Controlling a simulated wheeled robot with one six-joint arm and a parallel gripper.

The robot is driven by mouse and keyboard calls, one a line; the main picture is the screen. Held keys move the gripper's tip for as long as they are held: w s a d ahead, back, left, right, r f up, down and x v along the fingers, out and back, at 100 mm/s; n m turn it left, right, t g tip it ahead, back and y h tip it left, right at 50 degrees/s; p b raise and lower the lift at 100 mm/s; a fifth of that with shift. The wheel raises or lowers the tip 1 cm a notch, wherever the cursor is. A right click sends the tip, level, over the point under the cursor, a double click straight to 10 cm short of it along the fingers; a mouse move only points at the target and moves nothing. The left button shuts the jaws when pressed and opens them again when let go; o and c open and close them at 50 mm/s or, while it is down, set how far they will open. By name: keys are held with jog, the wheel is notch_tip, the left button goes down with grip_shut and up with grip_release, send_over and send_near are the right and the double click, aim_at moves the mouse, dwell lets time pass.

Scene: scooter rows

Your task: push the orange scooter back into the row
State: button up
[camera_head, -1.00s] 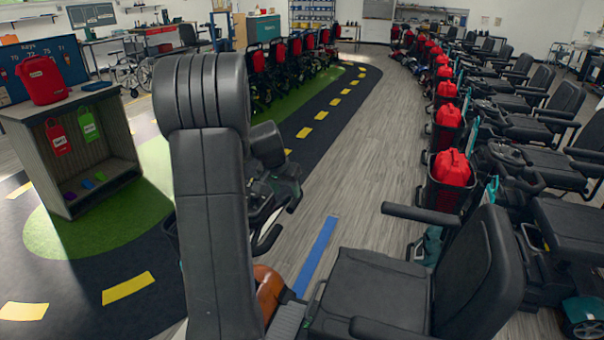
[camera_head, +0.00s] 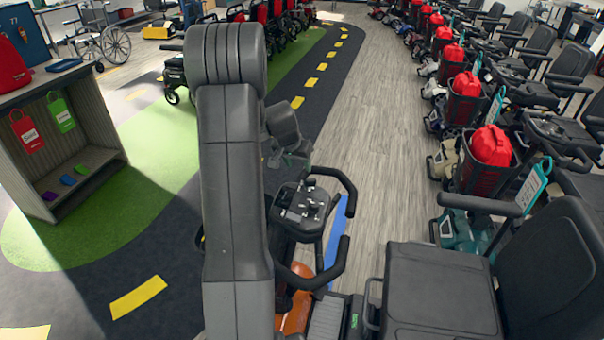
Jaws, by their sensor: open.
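The orange scooter stands close in front of me at lower centre. Its orange body cover (camera_head: 297,315) shows beside my arm. Its black tiller with looped handlebars (camera_head: 308,205) rises above it, and its black seat (camera_head: 440,290) is to the right. My dark arm stands upright in the middle and hides part of the scooter. My gripper (camera_head: 290,158) is partly hidden behind the arm, just above and behind the handlebars as seen here. It is open, with nothing visible in it. I cannot tell whether it touches the tiller.
A row of scooters with black seats and red bags in baskets (camera_head: 490,147) runs along the right. A blue floor strip (camera_head: 335,240) lies beside the tiller. A grey shelf unit (camera_head: 75,130) stands left. The grey floor (camera_head: 375,130) beyond is clear.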

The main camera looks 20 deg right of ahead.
aim_at(303, 175)
jog(key=shift+p+x, duration=0.45)
jog(key=shift+x, duration=3.15)
jog(key=shift+s, duration=0.1)
grip_shut()
